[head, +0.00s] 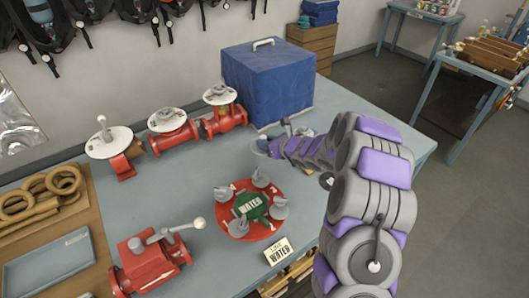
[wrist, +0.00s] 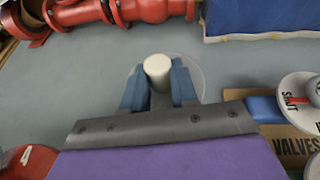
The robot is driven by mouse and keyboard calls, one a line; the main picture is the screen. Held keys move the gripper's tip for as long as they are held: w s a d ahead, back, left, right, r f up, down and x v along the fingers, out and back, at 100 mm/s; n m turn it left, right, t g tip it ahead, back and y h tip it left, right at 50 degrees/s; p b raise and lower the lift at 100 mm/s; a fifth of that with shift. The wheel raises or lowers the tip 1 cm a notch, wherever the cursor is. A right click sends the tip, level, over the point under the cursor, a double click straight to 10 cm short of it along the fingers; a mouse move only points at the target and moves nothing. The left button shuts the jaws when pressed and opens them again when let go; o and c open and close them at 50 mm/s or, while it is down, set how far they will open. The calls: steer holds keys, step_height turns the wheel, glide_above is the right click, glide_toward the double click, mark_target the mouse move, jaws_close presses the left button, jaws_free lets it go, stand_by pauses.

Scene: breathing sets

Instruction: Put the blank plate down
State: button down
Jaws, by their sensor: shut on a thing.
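The blank plate (wrist: 196,68) is a plain grey disc with a pale upright knob (wrist: 158,66). In the wrist view my gripper (wrist: 158,88) is shut on the knob, with one blue finger on each side. The plate is over the blue-grey tabletop; I cannot tell whether it touches the top. In the head view my gripper (head: 272,147) is in front of the blue box, and the plate is not clear there.
Red valves (head: 172,136) line the back, left of a blue box (head: 268,80). The tabletop (head: 130,200) is bare between the valves and board.

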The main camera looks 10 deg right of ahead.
mark_target(266, 163)
step_height(266, 163, down, 8)
steer(key=shift+a+b, duration=0.15)
steer(key=shift+b, duration=0.55)
steer(key=shift+r, duration=0.15)
steer(key=c, duration=0.9)
jaws_free()
steer(key=shift+o, duration=0.2)
